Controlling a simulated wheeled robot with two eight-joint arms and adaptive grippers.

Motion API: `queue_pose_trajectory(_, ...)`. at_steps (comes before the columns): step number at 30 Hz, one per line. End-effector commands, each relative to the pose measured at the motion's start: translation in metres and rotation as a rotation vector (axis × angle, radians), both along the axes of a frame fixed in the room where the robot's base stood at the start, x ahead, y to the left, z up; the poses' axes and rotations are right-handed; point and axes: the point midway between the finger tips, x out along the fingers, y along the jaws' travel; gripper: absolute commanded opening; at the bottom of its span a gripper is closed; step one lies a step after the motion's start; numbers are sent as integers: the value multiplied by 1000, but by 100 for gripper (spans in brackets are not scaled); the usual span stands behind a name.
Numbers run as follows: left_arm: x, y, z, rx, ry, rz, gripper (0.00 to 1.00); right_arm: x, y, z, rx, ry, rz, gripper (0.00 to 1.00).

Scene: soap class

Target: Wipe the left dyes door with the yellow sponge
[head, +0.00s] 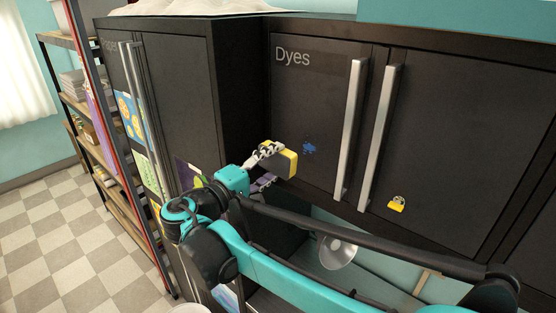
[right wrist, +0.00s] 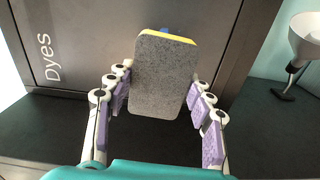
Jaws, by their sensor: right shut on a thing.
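The left dyes door (head: 318,105) is dark, with "Dyes" lettering and a vertical silver handle (head: 350,135). A blue stain (head: 308,147) marks its lower left part. My right gripper (head: 268,162) is shut on the yellow sponge (head: 285,160), close in front of the door and left of the stain. In the right wrist view the sponge (right wrist: 163,78) shows a grey face and a yellow edge between the purple-padded fingers (right wrist: 160,95). A bit of blue shows just above it. I cannot tell whether the sponge touches the door. My left gripper is not in view.
A tall dark cabinet (head: 180,95) projects on the left.

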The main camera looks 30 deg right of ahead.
Motion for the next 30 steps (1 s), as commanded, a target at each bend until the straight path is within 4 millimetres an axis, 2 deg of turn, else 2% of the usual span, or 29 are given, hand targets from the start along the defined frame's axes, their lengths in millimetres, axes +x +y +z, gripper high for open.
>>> queue_pose_trajectory(10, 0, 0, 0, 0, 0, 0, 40, 2, -7, 0, 0, 0, -2, 29)
queue_pose_trajectory(22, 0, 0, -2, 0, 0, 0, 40, 18, -46, 0, 0, 0, -3, 29)
queue_pose_trajectory(30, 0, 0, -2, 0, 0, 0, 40, 24, -61, 0, 1, 0, -1, 29)
